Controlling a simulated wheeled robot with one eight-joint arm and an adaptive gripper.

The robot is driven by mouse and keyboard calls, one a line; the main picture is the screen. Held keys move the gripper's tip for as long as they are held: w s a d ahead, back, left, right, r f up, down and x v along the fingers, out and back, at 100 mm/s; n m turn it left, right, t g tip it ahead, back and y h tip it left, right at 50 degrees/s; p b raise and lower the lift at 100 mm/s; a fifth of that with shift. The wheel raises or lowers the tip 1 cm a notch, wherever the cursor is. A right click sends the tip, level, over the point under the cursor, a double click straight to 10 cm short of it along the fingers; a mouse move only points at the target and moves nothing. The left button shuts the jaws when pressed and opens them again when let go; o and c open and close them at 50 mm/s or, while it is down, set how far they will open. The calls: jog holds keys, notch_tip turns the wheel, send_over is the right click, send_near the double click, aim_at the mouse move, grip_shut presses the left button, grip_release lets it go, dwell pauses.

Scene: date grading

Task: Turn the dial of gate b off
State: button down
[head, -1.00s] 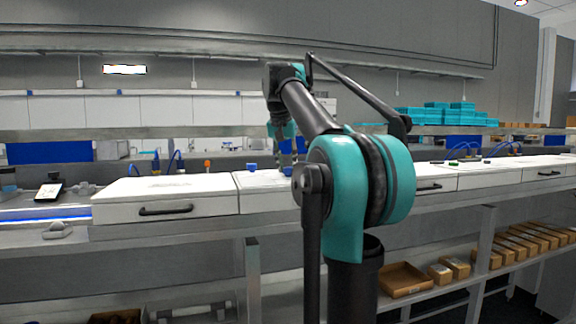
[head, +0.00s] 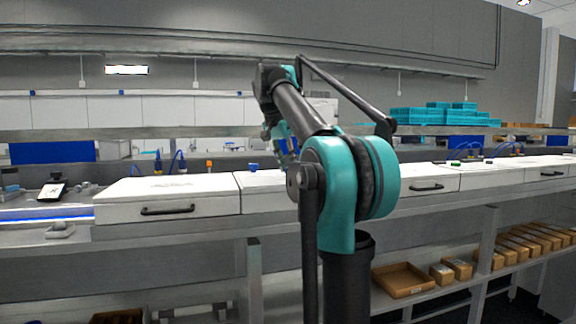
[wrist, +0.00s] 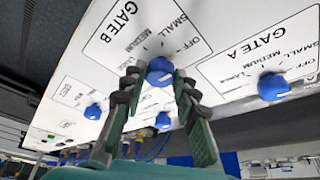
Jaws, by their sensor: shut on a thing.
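The blue gate B dial (wrist: 159,70) sits on a white panel (wrist: 105,85) beside the printed words OFF, SMALL, MEDIUM and LARGE in the wrist view. My gripper (wrist: 158,80) is shut on this dial, one dark ridged finger on each side. I cannot tell which word the dial points to. The blue gate A dial (wrist: 271,87) is to the right, apart from my fingers. In the head view my gripper (head: 287,150) is tilted over the white bench units, partly hidden by my arm.
Other blue dials (wrist: 93,111) and (wrist: 163,120) are on the panel close by. In the head view, a blue knob (head: 253,166) stands left of my gripper, a white drawer (head: 165,205) is at left, and teal trays (head: 445,114) are on a back shelf.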

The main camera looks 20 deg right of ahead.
jog(key=c, duration=1.2)
grip_release()
jog(key=shift+o, duration=0.2)
jog(key=shift+r, duration=0.1)
jog(key=v, duration=1.1)
jog(key=shift+r, duration=0.4)
jog(key=shift+s+a, duration=0.1)
